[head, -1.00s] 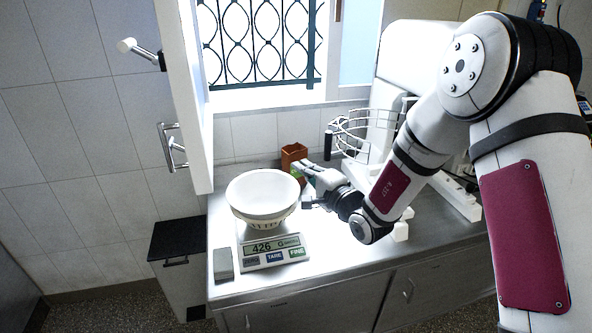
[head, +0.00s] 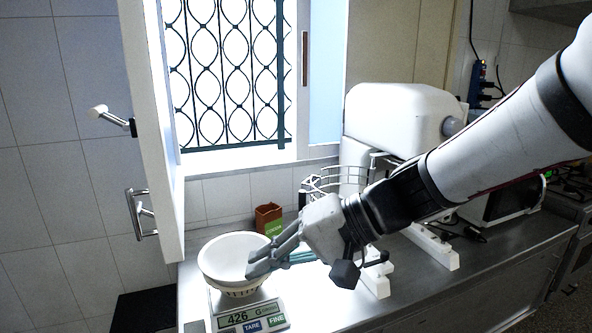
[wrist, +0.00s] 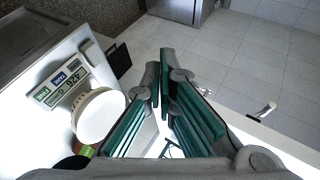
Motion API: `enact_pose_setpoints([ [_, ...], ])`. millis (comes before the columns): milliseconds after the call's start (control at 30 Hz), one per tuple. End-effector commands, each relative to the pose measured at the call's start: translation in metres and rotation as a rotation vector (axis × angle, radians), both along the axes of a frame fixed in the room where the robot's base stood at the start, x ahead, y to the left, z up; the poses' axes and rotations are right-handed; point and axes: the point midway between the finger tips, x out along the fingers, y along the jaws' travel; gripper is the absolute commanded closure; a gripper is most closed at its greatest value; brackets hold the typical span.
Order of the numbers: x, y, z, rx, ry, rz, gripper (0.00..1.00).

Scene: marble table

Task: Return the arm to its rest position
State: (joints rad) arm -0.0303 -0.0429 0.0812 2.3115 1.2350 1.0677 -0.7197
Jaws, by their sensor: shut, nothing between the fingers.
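My gripper (head: 254,266) is shut and empty. In the head view its fingers point down-left and cover part of the white bowl's right side; I cannot tell the gap between them from this angle. In the wrist view my gripper (wrist: 162,80) shows its green-padded fingers, with the bowl (wrist: 99,115) off to their left and nothing held. My arm stretches in from the right of the head view, above the counter. The white bowl (head: 222,258) stands upright on a kitchen scale (head: 233,321) that reads 426.
A white mixer (head: 395,115) with a wire guard stands right of the bowl, behind my arm. An open white window shutter (head: 150,120) is at the left. The steel counter (head: 480,254) is clear at front right.

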Motion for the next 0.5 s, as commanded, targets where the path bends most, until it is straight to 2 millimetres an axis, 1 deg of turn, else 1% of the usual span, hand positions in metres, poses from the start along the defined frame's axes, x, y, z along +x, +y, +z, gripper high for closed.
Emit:
enact_pose_setpoints([
  [33, -0.014, -0.014, 0.000, -0.077, -0.020, 0.008, 1.00],
  [100, -0.032, -0.036, -0.006, -0.192, -0.036, 0.011, 1.00],
  [167, -0.046, -0.057, -0.010, -0.292, -0.056, 0.003, 1.00],
  [200, -0.054, -0.072, -0.012, -0.358, -0.070, -0.007, 1.00],
  [267, -0.063, -0.095, -0.015, -0.457, -0.097, -0.032, 1.00],
  [300, -0.070, -0.111, -0.016, -0.522, -0.116, -0.053, 1.00],
  [367, -0.077, -0.136, -0.017, -0.616, -0.151, -0.091, 1.00],
  [400, -0.081, -0.151, -0.017, -0.674, -0.171, -0.118, 1.00],
  [500, -0.089, -0.186, -0.014, -0.796, -0.226, -0.190, 1.00],
])
